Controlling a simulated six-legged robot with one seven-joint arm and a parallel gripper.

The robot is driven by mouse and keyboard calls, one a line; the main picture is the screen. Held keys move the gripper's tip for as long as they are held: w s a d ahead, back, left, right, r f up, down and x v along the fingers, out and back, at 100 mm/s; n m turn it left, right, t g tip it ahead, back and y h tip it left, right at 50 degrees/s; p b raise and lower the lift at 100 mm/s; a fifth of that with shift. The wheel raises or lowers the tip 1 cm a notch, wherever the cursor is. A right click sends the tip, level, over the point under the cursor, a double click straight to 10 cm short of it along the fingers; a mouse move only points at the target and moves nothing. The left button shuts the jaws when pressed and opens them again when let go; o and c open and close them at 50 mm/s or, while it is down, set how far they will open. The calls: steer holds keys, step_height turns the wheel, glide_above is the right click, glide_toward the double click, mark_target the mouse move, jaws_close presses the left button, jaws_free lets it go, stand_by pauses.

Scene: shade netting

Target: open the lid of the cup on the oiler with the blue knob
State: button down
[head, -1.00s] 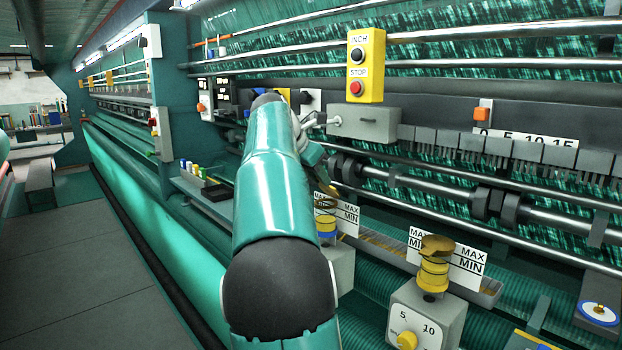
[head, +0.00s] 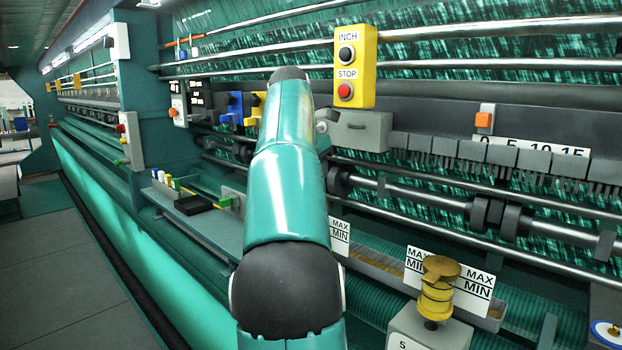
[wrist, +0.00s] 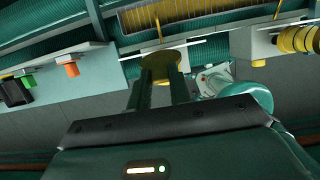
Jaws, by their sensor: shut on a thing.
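My gripper (wrist: 162,82) shows in the wrist view, its two dark green fingers closed on a round brass lid (wrist: 160,57). The cup below the lid and any blue knob are hidden there, so I cannot tell the oiler's colour by sight. In the head view my arm covers my gripper and the oiler it works at; only part of a MAX/MIN card (head: 339,237) shows beside the arm. Another oiler (head: 438,290), with a yellow-ringed cup and brass lid, stands to the right; yellow rings also show in the wrist view (wrist: 298,40).
A yellow INCH/STOP box (head: 354,72) and rails run above and behind my arm. A ledge at left holds a black tray (head: 194,204) and small bottles. In the wrist view an orange knob (wrist: 72,69) is left of my gripper. The aisle floor (head: 75,265) is clear.

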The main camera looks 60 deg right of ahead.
steer(key=shift+d+r, duration=0.1)
steer(key=shift+d, duration=0.15)
steer(key=shift+y, duration=0.3)
steer(key=c, duration=1.3)
jaws_free()
steer(key=shift+a, duration=0.1)
